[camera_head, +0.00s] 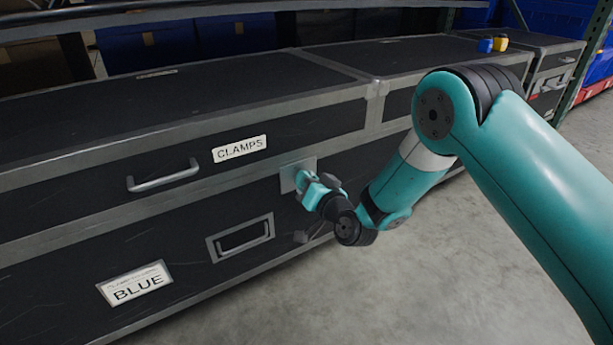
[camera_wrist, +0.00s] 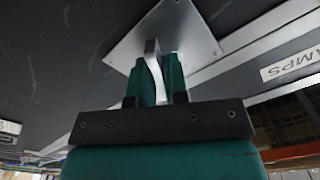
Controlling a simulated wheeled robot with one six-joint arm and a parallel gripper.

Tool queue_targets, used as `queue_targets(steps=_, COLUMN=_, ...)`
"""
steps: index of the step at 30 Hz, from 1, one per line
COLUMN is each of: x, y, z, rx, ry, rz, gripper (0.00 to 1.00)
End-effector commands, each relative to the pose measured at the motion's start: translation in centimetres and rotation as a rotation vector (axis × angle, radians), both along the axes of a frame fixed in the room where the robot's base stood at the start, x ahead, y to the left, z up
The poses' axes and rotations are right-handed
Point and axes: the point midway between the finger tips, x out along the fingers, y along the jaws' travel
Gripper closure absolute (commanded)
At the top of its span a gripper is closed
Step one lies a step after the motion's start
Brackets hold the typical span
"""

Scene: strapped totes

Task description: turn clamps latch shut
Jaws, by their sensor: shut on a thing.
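The clamps latch is a light metal lever (camera_wrist: 153,66) on a square metal plate (camera_wrist: 188,27), which also shows in the head view (camera_head: 290,174). The plate sits on the front of the black case, to the right of and below the CLAMPS label (camera_head: 240,148). My gripper (camera_head: 311,186) is at the plate. In the wrist view its teal fingers (camera_wrist: 160,80) are closed on the lever, one on each side. The lever's lower part is hidden between the fingers. In the head view the gripper hides the lever.
A bar handle (camera_head: 163,175) sticks out left of the CLAMPS label. A recessed handle (camera_head: 241,238) and a BLUE label (camera_head: 137,284) are lower on the case. Blue and yellow small items (camera_head: 493,44) lie on the far case. The grey floor (camera_head: 420,290) is clear at the right.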

Motion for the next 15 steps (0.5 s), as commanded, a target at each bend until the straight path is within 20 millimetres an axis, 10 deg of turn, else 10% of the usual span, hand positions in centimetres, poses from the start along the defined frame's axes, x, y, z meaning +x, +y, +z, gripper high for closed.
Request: queue_targets(steps=15, x=0.14, y=-0.29, z=0.10, rx=0.405, ry=0.276, rz=-0.003, gripper=1.00)
